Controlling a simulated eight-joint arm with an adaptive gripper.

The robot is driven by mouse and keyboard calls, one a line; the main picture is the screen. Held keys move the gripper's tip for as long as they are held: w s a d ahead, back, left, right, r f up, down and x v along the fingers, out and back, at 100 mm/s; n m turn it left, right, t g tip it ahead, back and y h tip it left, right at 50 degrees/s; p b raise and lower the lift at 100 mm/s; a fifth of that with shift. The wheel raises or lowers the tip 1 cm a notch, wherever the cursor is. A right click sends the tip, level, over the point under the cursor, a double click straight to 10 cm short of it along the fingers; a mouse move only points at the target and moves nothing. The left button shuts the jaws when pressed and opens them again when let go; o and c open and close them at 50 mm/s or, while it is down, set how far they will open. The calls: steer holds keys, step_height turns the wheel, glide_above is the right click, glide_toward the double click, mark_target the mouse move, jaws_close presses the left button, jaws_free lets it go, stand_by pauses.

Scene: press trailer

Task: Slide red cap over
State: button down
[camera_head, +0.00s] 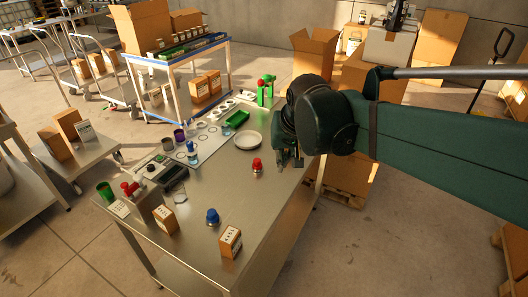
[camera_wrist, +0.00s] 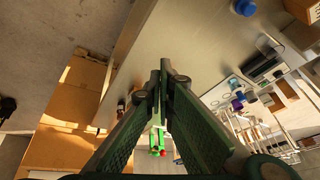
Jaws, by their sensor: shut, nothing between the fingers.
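In the wrist view my gripper's fingers (camera_wrist: 166,66) come together at the tips, shut and empty. I cannot make out the red cap for certain in the wrist view; the fingers hide part of the scene.
A blue cap (camera_head: 212,217) and small cartons (camera_head: 230,241) stand at the table's front. A white plate (camera_head: 249,140) and green tray (camera_head: 237,118) lie behind the red cap. A green press (camera_head: 265,92) stands at the back.

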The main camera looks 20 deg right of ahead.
steer(key=w+d+f+m+g+p, duration=0.2)
steer(key=w+p, duration=0.2)
steer(key=w, duration=0.8)
steer(key=w+d+f+m+g+p, duration=0.15)
steer(key=w+p, duration=0.25)
steer(key=w, duration=0.8)
steer(key=w+d+f+m+g+p, duration=0.1)
steer(key=w+f+m+p, duration=0.1)
steer(key=w+f, duration=0.5)
steer(key=shift+d+m+p, duration=0.3)
steer(key=shift+m+p, duration=0.05)
steer(key=shift+p, duration=0.2)
